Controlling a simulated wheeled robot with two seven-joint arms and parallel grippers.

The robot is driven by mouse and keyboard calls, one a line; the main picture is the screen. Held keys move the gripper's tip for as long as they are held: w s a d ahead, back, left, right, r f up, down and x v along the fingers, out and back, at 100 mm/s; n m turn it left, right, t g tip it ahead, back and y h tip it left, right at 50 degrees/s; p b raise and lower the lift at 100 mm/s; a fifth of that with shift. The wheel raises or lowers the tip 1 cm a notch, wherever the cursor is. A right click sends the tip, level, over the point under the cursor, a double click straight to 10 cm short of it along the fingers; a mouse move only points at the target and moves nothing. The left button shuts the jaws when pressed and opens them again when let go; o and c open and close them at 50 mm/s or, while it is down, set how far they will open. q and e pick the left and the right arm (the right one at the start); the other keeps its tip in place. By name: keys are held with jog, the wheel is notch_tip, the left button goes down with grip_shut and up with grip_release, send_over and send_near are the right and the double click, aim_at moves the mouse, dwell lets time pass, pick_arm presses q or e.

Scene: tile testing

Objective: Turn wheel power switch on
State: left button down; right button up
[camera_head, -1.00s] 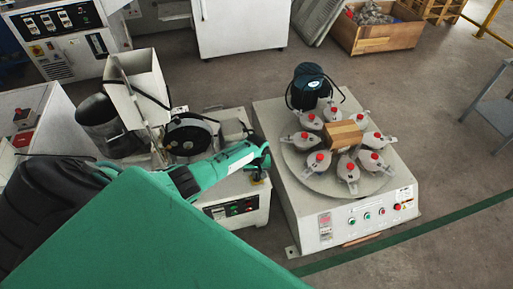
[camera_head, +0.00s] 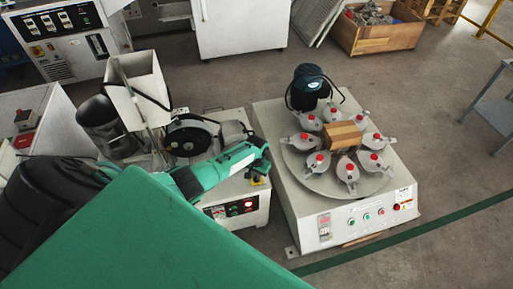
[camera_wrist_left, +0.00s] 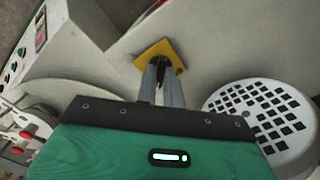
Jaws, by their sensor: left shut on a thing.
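The wheel power switch is a dark knob (camera_wrist_left: 178,63) on a yellow square plate (camera_wrist_left: 152,52), seen in the left wrist view. In the head view the yellow plate (camera_head: 258,181) sits on top of the white machine with the grinding wheel (camera_head: 190,136). My left gripper (camera_head: 262,166) reaches over the plate from the left. In the left wrist view the fingers of my left gripper (camera_wrist_left: 162,72) are close together around the knob and partly hide it. The knob's exact angle is hard to tell. My right gripper is not in view.
A panel with green and red buttons (camera_head: 240,207) is on the machine's front. To the right stands a machine with a round turntable (camera_head: 318,184) carrying several red-topped clamps and a wooden block (camera_head: 342,134).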

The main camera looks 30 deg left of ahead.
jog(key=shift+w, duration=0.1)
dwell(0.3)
pick_arm(q)
jog(key=c, duration=1.5)
grip_release()
